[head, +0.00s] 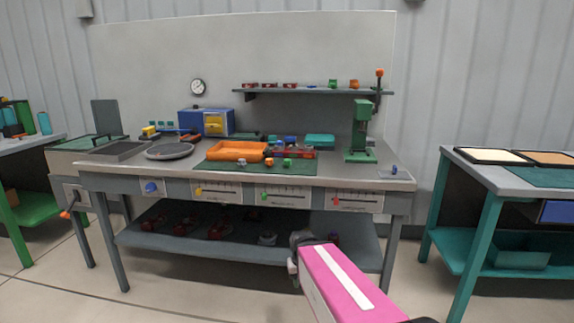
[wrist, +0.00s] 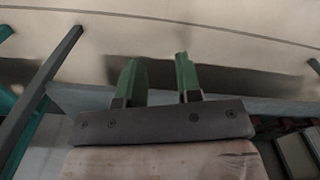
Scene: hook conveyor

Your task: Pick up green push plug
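A green round knob (head: 265,195) is also on the bench's front panel. My gripper (wrist: 160,82) shows in the wrist view with two green fingers apart and nothing between them. In the head view my pink arm is low, in front of the bench; the fingers cannot be made out there.
An orange tray (head: 238,150), a grey round plate (head: 169,151), a blue box (head: 206,122) and a green press (head: 361,135) stand on the workbench. A wall shelf (head: 312,92) holds small parts. A lower shelf (head: 150,238) runs beneath. Another table (head: 487,176) stands right.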

